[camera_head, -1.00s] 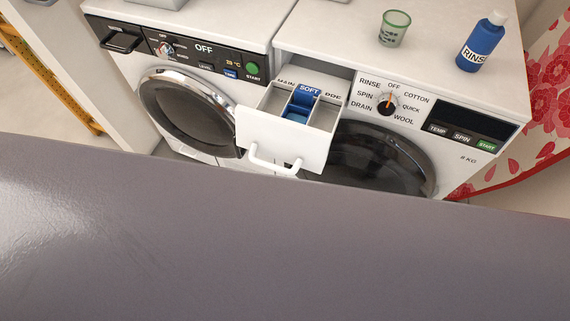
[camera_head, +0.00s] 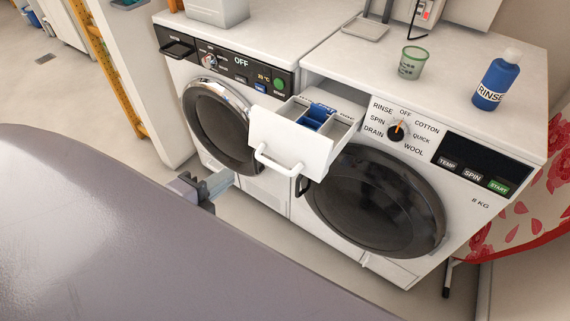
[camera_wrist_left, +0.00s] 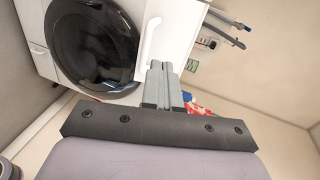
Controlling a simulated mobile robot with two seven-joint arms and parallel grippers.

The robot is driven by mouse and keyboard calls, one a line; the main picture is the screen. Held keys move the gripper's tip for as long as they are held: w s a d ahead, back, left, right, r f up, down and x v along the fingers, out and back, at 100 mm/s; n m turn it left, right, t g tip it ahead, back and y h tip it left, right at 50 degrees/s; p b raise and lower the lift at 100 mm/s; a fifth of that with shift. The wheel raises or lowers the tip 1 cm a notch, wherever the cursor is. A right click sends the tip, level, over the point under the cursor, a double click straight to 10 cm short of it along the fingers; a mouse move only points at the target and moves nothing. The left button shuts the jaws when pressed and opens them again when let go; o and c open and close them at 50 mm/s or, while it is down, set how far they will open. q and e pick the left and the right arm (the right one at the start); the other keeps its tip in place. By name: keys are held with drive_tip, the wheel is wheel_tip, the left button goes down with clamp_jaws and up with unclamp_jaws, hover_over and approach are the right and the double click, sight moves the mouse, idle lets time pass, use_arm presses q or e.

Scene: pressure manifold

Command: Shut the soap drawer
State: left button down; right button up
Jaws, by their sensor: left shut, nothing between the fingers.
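The soap drawer (camera_head: 290,147) is pulled out of the right-hand washing machine. Its white front has a looped handle (camera_head: 275,164), and a blue insert (camera_head: 318,116) sits among its compartments. In the left wrist view the drawer front (camera_wrist_left: 178,38) and handle (camera_wrist_left: 148,36) show just beyond the fingertips. My left gripper (camera_head: 222,181) is shut and empty, below and left of the handle in the head view. In the left wrist view its fingers (camera_wrist_left: 160,64) are together; I cannot tell whether they touch the drawer. My right gripper is not in view.
The right machine has a dark round door (camera_head: 375,200) below the drawer. A second machine (camera_head: 215,125) stands to the left. A green glass (camera_head: 412,63) and a blue rinse bottle (camera_head: 495,82) stand on top. A yellow ladder (camera_head: 105,65) is at left. Floor lies clear in front.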

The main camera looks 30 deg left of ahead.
use_arm(q)
approach(277, 144)
drive_tip(key=shift+m, duration=0.4)
drive_tip(key=b+x, duration=0.1)
drive_tip(key=x, duration=0.6)
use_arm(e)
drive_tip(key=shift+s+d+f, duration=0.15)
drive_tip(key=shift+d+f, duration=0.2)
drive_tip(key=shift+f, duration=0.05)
